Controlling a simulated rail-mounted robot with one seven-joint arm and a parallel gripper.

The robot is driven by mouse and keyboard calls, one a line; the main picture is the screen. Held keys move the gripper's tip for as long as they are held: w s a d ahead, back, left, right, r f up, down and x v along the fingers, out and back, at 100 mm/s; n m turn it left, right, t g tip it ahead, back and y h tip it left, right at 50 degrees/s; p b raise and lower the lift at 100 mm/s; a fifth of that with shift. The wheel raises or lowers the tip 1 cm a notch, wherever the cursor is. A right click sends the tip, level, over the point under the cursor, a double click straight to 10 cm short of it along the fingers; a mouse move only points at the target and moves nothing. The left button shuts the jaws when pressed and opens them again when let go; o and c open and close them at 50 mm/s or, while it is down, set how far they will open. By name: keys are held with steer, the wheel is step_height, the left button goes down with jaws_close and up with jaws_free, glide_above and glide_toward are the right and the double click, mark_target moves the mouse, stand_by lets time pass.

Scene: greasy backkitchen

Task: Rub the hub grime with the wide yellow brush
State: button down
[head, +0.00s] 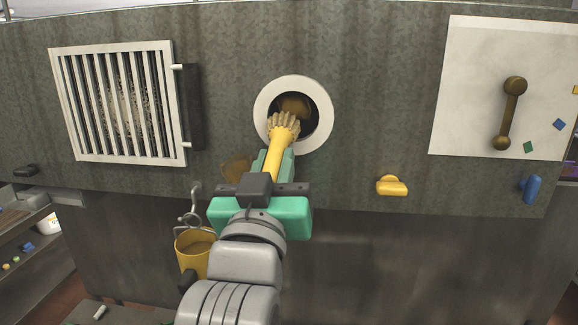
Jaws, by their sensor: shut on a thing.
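The wide yellow brush (277,154) is held in my gripper (274,166), with its handle running up and away from the jaws. Its pale bristle head (283,125) is at the lower part of the round opening with the white ring (263,112). A brown, grimy hub (295,105) sits inside the dark opening, just above and behind the bristles. I cannot tell whether the bristles touch the hub. My gripper is shut on the brush handle; the fingertips are largely hidden behind the green gripper body.
A white slatted grille (118,103) is at left with a dark handle bar (189,107). A yellow cup (190,262) hangs below on a hook (190,208). A yellow knob (392,186), a blue knob (530,189) and a white panel with a brown crank (509,112) are at right.

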steer(key=shift+w+a+f, duration=0.1)
steer(key=shift+w+a, duration=0.05)
steer(key=shift+a, duration=0.75)
steer(key=shift+d, duration=0.9)
steer(key=shift+d, duration=0.1)
steer(key=shift+s+d+p, duration=0.15)
steer(key=shift+s+d, duration=0.05)
steer(key=shift+d, duration=0.55)
steer(key=shift+s+d+p, duration=0.15)
steer(key=shift+d+p, duration=0.05)
steer(key=shift+d, duration=0.5)
steer(key=shift+s+d+p, duration=0.15)
steer(key=shift+s+d, duration=0.05)
steer(key=shift+d, duration=0.7)
steer(key=shift+w+a, duration=0.2)
steer(key=shift+a, duration=0.75)
